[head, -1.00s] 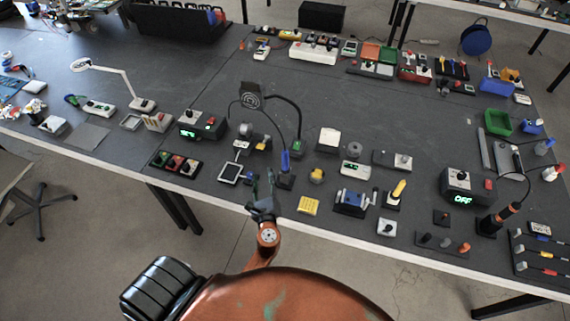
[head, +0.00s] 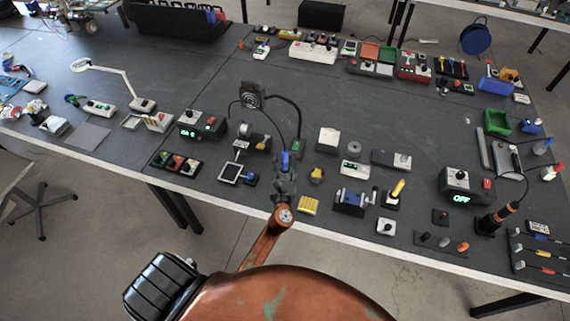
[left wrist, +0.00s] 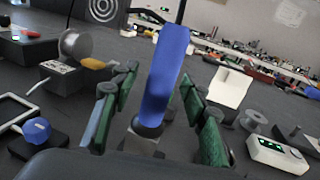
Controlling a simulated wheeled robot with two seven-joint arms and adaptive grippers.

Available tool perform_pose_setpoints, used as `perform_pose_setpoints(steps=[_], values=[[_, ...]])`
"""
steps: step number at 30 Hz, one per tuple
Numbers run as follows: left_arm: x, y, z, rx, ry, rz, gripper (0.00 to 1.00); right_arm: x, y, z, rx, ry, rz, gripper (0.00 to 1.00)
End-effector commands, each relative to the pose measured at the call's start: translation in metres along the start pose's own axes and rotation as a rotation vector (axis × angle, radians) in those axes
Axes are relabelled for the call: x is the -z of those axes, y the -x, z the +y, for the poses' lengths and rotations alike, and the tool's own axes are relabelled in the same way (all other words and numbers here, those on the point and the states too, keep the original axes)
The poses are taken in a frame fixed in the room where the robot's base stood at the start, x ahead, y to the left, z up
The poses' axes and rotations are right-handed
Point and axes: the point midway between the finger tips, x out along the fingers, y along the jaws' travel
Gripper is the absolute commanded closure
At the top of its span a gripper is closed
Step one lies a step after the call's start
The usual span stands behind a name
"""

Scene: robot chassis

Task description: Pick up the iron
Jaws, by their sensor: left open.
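A soldering iron with a blue handle (head: 285,161) stands upright near the table's front edge, with a dark cable rising from it. In the left wrist view its blue handle (left wrist: 166,72) is large, slightly tilted, and rises from a holder at its foot. My left gripper (head: 284,182) is at the iron, in front of it in the head view, and hides its lower part and holder. In the left wrist view the green fingers of my left gripper (left wrist: 160,100) are open on both sides of the handle, with visible gaps. My right gripper is not in view.
A second iron with an orange handle (head: 506,212) stands at the right. Close by are a yellow block (head: 308,205), a blue vise-like device (head: 352,199), a square frame (head: 230,173) and a wire spool (left wrist: 76,46). The table's middle is mostly clear.

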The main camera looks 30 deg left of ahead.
Motion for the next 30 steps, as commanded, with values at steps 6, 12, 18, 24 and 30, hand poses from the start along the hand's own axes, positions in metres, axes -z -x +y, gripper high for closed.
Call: perform_pose_setpoints(steps=[6,12,18,24,30], values=[[0.0007,-0.0006,0.0001,0.0,0.0,0.001,0.59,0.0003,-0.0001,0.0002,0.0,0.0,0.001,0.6],[0.0005,-0.0005,0.0001,0.0,0.001,0.001,0.72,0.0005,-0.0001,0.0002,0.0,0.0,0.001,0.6],[0.0005,-0.0004,0.0,0.0,0.001,0.001,0.86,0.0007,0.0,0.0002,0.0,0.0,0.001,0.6],[0.0005,-0.0004,0.0,0.0,0.001,0.001,1.0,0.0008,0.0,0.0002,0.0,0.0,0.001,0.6],[-0.0002,-0.0005,-0.0001,0.0,0.001,0.0,1.0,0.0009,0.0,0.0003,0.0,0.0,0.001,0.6]])
